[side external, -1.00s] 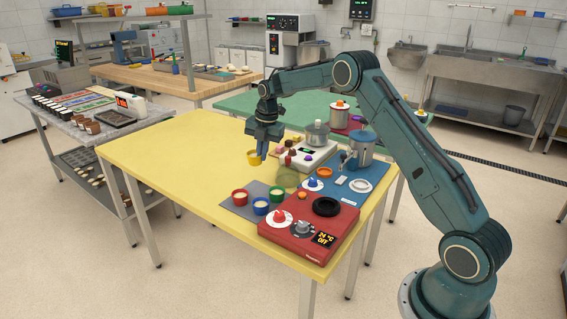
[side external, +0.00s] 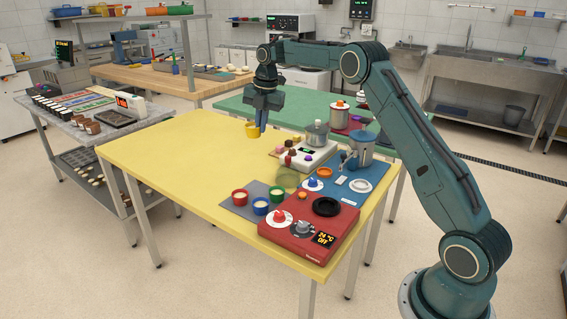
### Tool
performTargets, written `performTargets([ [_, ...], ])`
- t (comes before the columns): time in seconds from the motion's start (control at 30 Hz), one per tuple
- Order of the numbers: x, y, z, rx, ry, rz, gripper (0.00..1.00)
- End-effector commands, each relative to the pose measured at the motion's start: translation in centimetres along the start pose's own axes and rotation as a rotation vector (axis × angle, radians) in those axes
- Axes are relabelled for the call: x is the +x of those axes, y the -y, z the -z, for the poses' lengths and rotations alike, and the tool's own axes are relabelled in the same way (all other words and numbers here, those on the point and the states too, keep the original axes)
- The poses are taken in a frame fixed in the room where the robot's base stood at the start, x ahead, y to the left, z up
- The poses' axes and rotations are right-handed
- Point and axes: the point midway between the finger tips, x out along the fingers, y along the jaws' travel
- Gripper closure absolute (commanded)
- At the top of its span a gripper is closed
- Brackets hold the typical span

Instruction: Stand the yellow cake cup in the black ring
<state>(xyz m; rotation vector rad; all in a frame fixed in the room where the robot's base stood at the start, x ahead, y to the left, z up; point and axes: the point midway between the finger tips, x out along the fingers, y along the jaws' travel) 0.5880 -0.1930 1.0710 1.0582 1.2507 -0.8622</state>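The yellow cake cup (side external: 252,131) hangs in the air at the tips of my gripper (side external: 259,127), above the far part of the yellow table. My gripper is shut on it, and the cup looks about upright. The fingers hide part of the cup. The black ring (side external: 326,206) lies flat on the top of the red appliance (side external: 290,242) at the table's near right corner. It looks empty. My gripper is well behind and to the left of the ring, and higher.
Red (side external: 239,197), blue (side external: 260,206) and green (side external: 276,195) cups stand on a grey mat (side external: 236,208) left of the appliance. A see-through olive bowl (side external: 287,178) is behind them. The table's left half (side external: 170,160) is clear.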

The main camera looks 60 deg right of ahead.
Motion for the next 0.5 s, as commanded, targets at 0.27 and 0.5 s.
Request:
performTargets([
  [0.27,0.02,0.0,0.01,0.0,0.0,0.0,1.0],
  [0.5,0.17,0.57,0.0,0.013,-0.003,-0.003,1.0],
])
